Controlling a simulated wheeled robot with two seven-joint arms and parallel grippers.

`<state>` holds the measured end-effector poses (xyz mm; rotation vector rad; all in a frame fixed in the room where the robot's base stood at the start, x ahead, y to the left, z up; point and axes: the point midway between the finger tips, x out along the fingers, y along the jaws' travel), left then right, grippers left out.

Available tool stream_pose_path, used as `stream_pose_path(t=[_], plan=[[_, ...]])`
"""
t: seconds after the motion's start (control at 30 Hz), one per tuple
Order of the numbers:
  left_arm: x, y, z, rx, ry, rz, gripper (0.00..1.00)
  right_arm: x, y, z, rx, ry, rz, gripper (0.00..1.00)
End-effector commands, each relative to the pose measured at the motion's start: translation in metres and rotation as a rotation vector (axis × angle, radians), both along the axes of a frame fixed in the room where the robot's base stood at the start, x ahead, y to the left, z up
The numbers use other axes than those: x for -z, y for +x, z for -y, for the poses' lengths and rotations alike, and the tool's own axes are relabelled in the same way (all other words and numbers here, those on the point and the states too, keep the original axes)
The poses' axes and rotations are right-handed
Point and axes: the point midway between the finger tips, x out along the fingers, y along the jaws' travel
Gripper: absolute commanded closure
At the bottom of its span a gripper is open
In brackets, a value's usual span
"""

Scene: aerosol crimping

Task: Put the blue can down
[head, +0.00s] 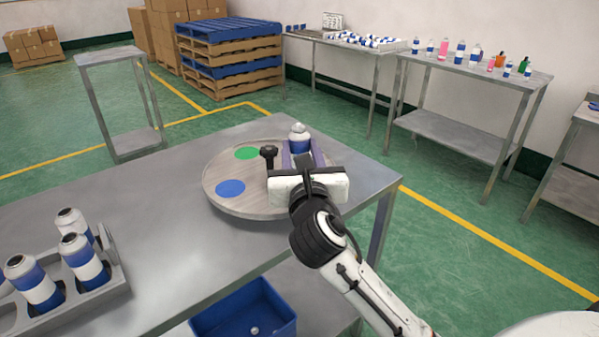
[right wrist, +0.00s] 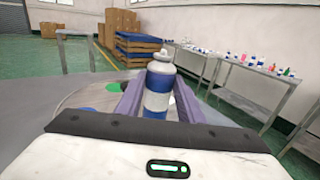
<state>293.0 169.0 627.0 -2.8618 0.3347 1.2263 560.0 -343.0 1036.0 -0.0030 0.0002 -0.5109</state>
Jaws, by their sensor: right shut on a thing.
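The blue can (head: 299,139) is blue and white with a pale domed top, and stands upright over the round turntable (head: 232,204) on the metal table. My right gripper (head: 300,156) is shut on the can, with its purple fingers on either side of it. The right wrist view shows the can (right wrist: 158,88) upright between the fingers (right wrist: 158,100). The can's base is hidden, so I cannot tell whether it touches the turntable. A blue disc (head: 230,188) and a green disc (head: 246,153) mark the turntable. My left gripper is out of view.
A black knob (head: 268,153) stands on the turntable left of my gripper. A grey tray (head: 110,287) with several blue and white cans sits at the front left. A blue bin (head: 245,312) is below the table. The tabletop between tray and turntable is clear.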

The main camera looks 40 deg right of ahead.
Motion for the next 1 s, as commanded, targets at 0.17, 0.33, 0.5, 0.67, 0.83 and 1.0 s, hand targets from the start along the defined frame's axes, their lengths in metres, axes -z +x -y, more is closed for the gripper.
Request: stream_pose_path(t=[0.17, 0.33, 0.5, 0.67, 0.83, 1.0], plan=[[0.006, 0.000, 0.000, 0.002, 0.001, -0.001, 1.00, 0.020, 0.000, 0.000, 0.000, 0.000, -0.002, 0.92], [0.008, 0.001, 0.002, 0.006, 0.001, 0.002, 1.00, 0.039, 0.000, 0.000, 0.000, -0.001, 0.000, 0.92], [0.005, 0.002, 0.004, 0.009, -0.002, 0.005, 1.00, 0.038, 0.000, 0.000, -0.001, 0.000, 0.002, 0.92], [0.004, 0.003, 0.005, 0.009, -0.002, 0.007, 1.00, 0.041, 0.000, 0.000, -0.001, 0.000, 0.001, 0.92], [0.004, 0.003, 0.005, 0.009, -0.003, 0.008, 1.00, 0.041, 0.000, 0.000, -0.001, 0.000, -0.001, 0.47], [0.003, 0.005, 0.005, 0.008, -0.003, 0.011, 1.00, 0.041, 0.000, 0.000, -0.001, 0.000, 0.000, 0.47]])
